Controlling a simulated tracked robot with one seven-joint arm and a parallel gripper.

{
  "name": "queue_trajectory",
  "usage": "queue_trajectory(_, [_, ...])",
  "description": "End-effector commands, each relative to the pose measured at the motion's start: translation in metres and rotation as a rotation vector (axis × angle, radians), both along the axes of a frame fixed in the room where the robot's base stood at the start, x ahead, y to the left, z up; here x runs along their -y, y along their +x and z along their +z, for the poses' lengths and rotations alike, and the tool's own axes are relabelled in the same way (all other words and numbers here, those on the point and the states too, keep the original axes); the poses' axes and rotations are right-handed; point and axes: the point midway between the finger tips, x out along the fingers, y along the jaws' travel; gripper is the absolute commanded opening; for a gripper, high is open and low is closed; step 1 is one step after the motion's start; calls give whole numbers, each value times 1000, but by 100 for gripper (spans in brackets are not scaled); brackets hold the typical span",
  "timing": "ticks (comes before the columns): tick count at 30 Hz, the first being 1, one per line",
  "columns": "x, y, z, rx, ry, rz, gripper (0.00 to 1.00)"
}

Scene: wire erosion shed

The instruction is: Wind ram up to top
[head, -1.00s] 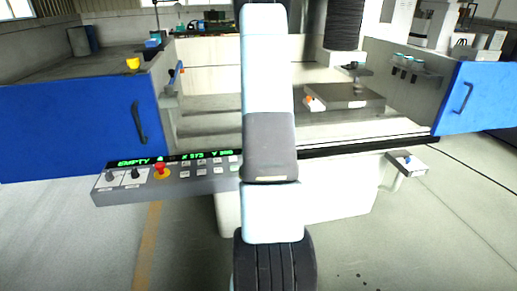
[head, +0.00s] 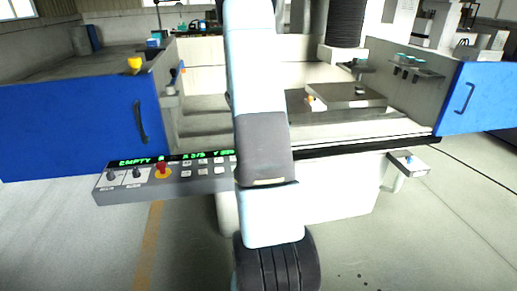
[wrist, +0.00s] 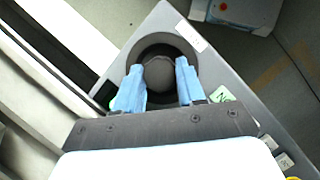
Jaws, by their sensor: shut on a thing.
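In the wrist view, a round grey knob (wrist: 159,73) sits in a dark round recess of a grey panel (wrist: 185,18). My gripper (wrist: 159,77) has its two blue fingers on either side of the knob, shut on it. In the head view, my arm rises through the middle and leaves the picture at the top, so my gripper is out of that view. The black ribbed column (head: 344,24), which looks like the ram's bellows, hangs at the upper right above the machine's work area. Its top is cut off by the picture edge.
The control panel (head: 193,178) at the left has a red emergency button (head: 162,169) and a green readout. Blue doors stand left (head: 75,128) and right (head: 482,100). A flat block (head: 346,95) lies in the work area. A small side shelf (head: 409,163) juts out at the right.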

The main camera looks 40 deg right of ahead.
Motion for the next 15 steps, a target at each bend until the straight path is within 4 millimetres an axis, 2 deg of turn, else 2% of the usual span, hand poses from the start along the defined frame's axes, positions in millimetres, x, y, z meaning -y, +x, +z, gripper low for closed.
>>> queue_trajectory(15, [-4,1,1,6,-1,496,9])
